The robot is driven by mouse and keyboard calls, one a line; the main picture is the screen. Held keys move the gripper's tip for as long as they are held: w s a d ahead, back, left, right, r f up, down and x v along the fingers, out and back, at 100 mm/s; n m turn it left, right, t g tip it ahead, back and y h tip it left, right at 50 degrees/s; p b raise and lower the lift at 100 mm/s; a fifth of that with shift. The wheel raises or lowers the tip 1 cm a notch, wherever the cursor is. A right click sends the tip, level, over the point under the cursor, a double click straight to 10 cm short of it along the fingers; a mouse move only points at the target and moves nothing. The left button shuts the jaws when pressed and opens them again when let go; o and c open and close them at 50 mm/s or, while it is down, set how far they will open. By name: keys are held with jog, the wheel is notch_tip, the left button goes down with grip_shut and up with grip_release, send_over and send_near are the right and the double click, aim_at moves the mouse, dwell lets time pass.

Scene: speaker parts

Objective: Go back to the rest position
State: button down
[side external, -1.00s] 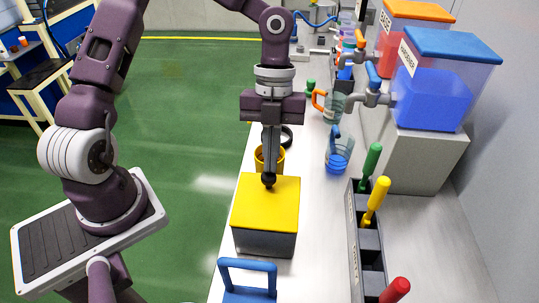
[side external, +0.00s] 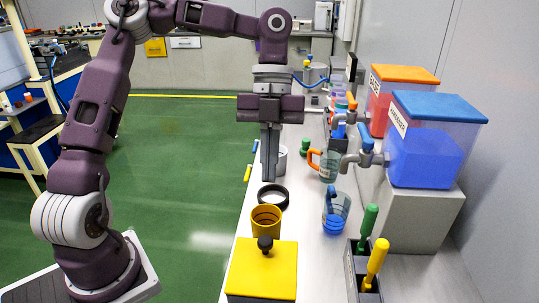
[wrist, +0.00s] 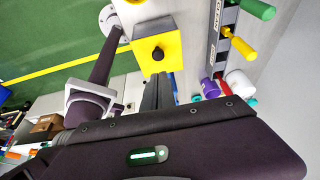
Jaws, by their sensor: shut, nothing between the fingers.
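My gripper (side external: 269,178) hangs fingers-down above the white bench in the side view, shut and empty. It is apart from the yellow-topped box (side external: 262,275), which has a black knob (side external: 265,243) on its lid. In the wrist view my gripper's fingers (wrist: 158,82) are close together, with the yellow-topped box (wrist: 145,54) beyond them and its knob uncovered. A yellow cup (side external: 266,222) and a black ring (side external: 273,197) stand on the bench between the box and my gripper's area.
To the right are a blue-handled beaker (side external: 336,214), an orange-handled jug (side external: 327,164) and a rack with a green-handled tool (side external: 369,219) and a yellow-handled tool (side external: 376,258). Blue-filled (side external: 428,155) and orange-lidded (side external: 395,98) dispensers stand further right. The air around my gripper looks clear.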

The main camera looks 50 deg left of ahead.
jog(key=s+a+r+n+t+y, duration=0.1)
jog(key=s+n+t, duration=0.3)
jog(key=s+n, duration=0.4)
jog(key=s+a+r+n+t+y, duration=0.2)
jog(key=s+n, duration=0.6)
jog(key=n, duration=1.1)
jog(key=shift+a+r+t, duration=0.15)
jog(key=shift+r+t, duration=0.2)
jog(key=shift+t, duration=0.95)
jog(key=shift+s, duration=0.1)
